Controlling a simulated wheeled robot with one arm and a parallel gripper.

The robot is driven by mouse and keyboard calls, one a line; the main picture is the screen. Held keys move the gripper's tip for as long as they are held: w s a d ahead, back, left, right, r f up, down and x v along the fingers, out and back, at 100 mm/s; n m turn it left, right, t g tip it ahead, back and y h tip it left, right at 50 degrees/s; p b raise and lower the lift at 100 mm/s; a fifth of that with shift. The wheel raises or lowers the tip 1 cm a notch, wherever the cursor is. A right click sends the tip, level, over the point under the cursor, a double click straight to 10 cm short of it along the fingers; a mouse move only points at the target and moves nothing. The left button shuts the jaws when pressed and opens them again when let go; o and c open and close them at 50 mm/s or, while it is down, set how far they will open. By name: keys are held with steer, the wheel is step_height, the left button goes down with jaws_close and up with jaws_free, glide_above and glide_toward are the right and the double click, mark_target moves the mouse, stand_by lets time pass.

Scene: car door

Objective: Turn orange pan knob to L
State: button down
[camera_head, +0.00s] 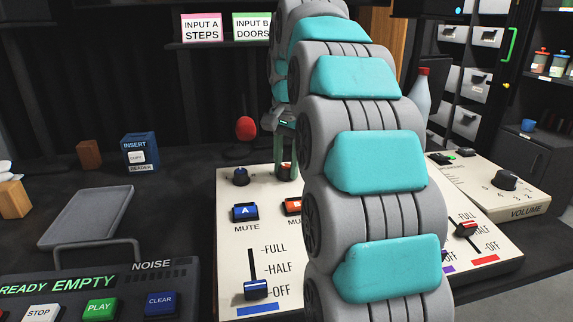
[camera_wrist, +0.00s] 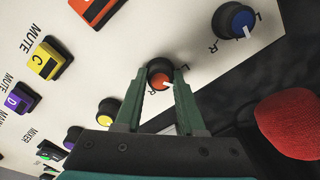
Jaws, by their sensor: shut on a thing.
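The orange pan knob (camera_wrist: 160,79) is a round black knob with an orange cap, on the cream mixer panel (camera_head: 231,187). In the wrist view an L shows at its right and an R at its lower left. A pale pointer mark is near the cap's lower edge, but its exact direction is hard to tell. My gripper (camera_wrist: 165,72) has its two green fingers closed on either side of the knob, gripping it. In the head view my arm covers much of the panel, and the gripper (camera_head: 286,150) comes down on the knob from above.
The blue pan knob (camera_wrist: 234,20) is beside the orange one. A red foam ball (camera_head: 245,128) stands close behind the panel. Mute buttons (camera_head: 245,212) and a slider (camera_head: 256,288) lie in front. A grey tray (camera_head: 88,217) is at left.

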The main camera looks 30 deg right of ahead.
steer(key=n, duration=0.5)
steer(key=shift+n, duration=0.3)
stand_by(0.4)
steer(key=c, duration=0.5)
jaws_free()
steer(key=shift+r, duration=0.1)
